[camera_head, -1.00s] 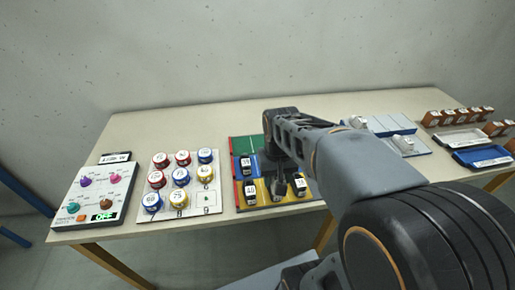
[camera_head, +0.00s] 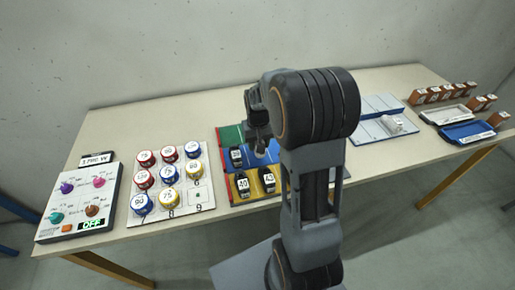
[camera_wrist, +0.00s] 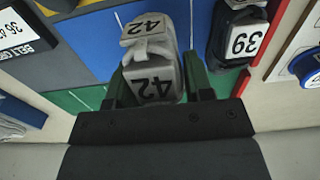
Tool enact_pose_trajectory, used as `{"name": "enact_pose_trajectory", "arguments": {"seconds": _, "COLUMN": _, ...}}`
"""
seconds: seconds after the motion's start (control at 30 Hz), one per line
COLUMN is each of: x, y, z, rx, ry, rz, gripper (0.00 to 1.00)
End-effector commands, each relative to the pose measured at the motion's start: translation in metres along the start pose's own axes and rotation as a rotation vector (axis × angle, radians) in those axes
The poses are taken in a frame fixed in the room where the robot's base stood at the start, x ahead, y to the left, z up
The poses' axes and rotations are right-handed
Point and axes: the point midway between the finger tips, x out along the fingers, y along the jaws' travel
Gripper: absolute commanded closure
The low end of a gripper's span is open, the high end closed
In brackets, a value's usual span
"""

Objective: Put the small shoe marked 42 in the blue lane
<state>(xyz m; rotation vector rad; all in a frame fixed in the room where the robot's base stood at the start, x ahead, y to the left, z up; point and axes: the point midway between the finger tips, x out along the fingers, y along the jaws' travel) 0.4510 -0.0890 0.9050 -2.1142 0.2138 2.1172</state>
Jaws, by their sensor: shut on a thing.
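A small light grey shoe marked 42 (camera_wrist: 152,62) is between the two fingers of my gripper (camera_wrist: 158,88) in the wrist view. The gripper is shut on it. In the head view my gripper (camera_head: 260,138) is over the lane board, by the border of its blue and green lanes, with a pale bit of the shoe (camera_head: 260,152) under it. The blue lane (camera_wrist: 112,42) lies under and beside the shoe in the wrist view; I cannot tell whether the shoe touches it. A black shoe marked 39 (camera_wrist: 240,38) stands at the blue lane's end.
Two dark shoes, one marked 40 (camera_head: 242,185) and another (camera_head: 267,179), stand in the yellow lane. Left are a board of round tins (camera_head: 205,205) and a knob panel (camera_head: 45,228). Right are a rack with a pale shoe (camera_head: 392,124), trays (camera_head: 480,130) and several brown boxes (camera_head: 440,93).

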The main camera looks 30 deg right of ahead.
Motion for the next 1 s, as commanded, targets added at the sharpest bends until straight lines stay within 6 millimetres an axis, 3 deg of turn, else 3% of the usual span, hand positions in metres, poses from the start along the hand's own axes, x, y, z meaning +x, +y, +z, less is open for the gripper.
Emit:
{"name": "enact_pose_trajectory", "arguments": {"seconds": 0.37, "x": 0.017, "y": 0.003, "z": -0.014, "rx": 0.000, "ry": 0.000, "rz": 0.000, "gripper": 0.77}}
{"name": "enact_pose_trajectory", "arguments": {"seconds": 0.6, "x": 0.045, "y": 0.002, "z": -0.013, "rx": -0.001, "ry": 0.000, "rz": 0.000, "gripper": 0.77}}
{"name": "enact_pose_trajectory", "arguments": {"seconds": 1.0, "x": 0.051, "y": 0.002, "z": -0.013, "rx": -0.001, "ry": 0.001, "rz": 0.000, "gripper": 0.77}}
